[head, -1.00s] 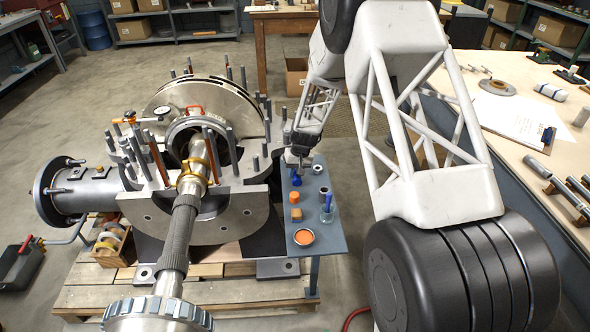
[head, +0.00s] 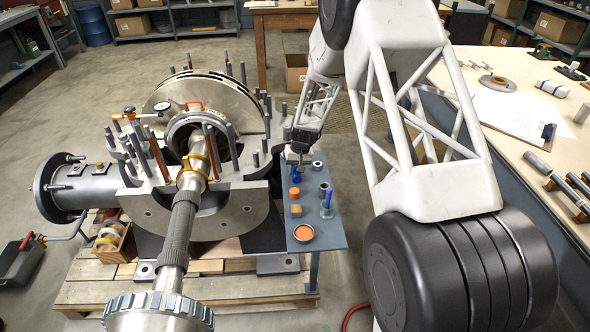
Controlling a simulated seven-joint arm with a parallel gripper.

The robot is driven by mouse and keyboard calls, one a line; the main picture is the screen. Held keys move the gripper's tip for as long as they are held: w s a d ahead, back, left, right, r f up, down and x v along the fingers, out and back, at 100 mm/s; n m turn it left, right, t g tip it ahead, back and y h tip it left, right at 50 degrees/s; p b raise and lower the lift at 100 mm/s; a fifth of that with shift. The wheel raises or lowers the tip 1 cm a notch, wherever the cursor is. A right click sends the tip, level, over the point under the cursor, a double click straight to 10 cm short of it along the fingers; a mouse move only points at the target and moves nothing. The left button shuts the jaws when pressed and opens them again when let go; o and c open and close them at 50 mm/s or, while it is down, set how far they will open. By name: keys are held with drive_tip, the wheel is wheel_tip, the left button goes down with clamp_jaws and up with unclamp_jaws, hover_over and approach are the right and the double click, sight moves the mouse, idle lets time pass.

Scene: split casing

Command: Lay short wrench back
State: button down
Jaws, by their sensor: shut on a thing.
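My gripper (head: 299,159) is at the far end of the blue-grey side shelf (head: 325,240), pointing down. It is small in the head view and partly dark against the arm. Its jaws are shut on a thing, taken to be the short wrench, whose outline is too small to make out. A blue object (head: 297,177) is just below the fingertips; I cannot tell whether they touch.
On the shelf are an orange cap (head: 294,192), a grey ring (head: 317,165), a blue-handled tool (head: 327,206) and an orange-filled dish (head: 303,232). The large split casing (head: 240,208) with upright studs stands close left. A workbench (head: 520,145) is right.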

drive_tip(key=shift+f, duration=0.25)
drive_tip(key=c, duration=0.6)
unclamp_jaws()
drive_tip(key=shift+f, duration=0.1)
drive_tip(key=shift+o, duration=0.7)
drive_tip(key=shift+r, duration=3.55)
drive_tip(key=shift+r, duration=0.1)
